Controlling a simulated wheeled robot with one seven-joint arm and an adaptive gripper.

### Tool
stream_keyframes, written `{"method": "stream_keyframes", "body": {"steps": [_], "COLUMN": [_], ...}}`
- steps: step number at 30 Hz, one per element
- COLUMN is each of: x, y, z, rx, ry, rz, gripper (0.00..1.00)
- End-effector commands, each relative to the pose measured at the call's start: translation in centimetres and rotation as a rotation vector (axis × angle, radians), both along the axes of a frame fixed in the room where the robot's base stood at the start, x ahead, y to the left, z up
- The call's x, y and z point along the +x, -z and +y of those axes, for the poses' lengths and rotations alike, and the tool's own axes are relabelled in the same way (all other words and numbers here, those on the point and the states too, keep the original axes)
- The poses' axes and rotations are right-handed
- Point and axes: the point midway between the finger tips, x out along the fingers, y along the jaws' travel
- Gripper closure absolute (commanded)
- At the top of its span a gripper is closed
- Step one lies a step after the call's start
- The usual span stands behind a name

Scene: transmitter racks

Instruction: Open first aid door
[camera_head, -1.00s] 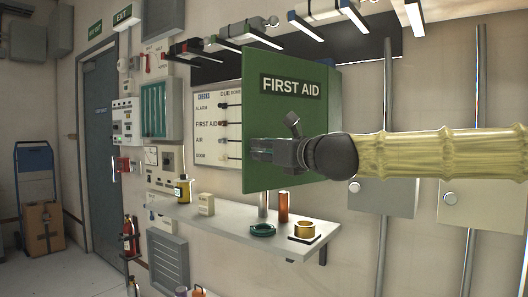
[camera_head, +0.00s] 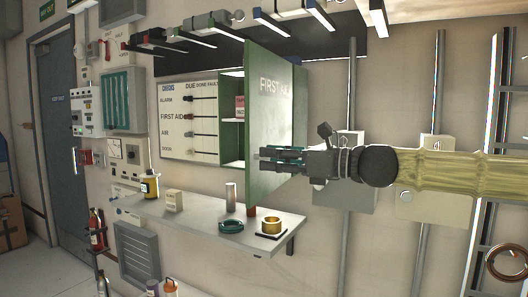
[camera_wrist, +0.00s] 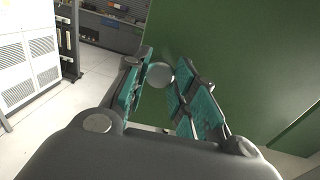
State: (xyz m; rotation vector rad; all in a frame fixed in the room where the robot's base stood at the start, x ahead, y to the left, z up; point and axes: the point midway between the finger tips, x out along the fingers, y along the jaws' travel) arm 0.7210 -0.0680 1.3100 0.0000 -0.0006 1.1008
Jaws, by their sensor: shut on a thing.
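The green first aid door (camera_head: 265,120), lettered FIRST AID, stands swung out from its wall cabinet (camera_head: 232,118). The open gap at its left shows the cabinet's inside, with a shelf and a red and white item (camera_head: 239,106). My gripper (camera_head: 270,158) reaches in from the right at the door's lower half. In the wrist view, my gripper's teal-padded fingers (camera_wrist: 160,95) are closed around a round grey knob (camera_wrist: 160,75) in front of the green door panel (camera_wrist: 240,60). The exact contact of the pads on the knob is partly hidden.
A shelf (camera_head: 190,215) below the door holds a yellow bottle (camera_head: 150,186), a grey cylinder (camera_head: 231,196), a green ring (camera_head: 231,227) and a brass ring (camera_head: 271,226). A labelled board (camera_head: 190,120) hangs left of the cabinet. Lamp-like fixtures (camera_head: 220,40) project above.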

Motion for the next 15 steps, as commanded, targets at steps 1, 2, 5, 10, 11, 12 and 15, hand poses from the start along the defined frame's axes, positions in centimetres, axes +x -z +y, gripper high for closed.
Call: {"method": "stream_keyframes", "body": {"steps": [1, 2, 5, 10, 11, 12, 15], "x": [0.08, 0.07, 0.04, 0.06, 0.06, 0.07, 0.09], "y": [-0.10, -0.09, -0.04, 0.00, -0.01, 0.00, 0.00], "z": [-0.26, -0.33, -0.43, -0.43, -0.43, -0.43, -0.43], "rx": [0.001, 0.001, 0.001, 0.001, 0.001, 0.001, 0.001], "ry": [0.001, 0.000, -0.003, -0.003, -0.003, -0.002, -0.002], "rz": [0.000, 0.000, 0.000, 0.000, 0.000, 0.000, 0.000], "gripper": [1.00, 1.00, 1.00, 1.00, 1.00, 1.00, 0.67]}}
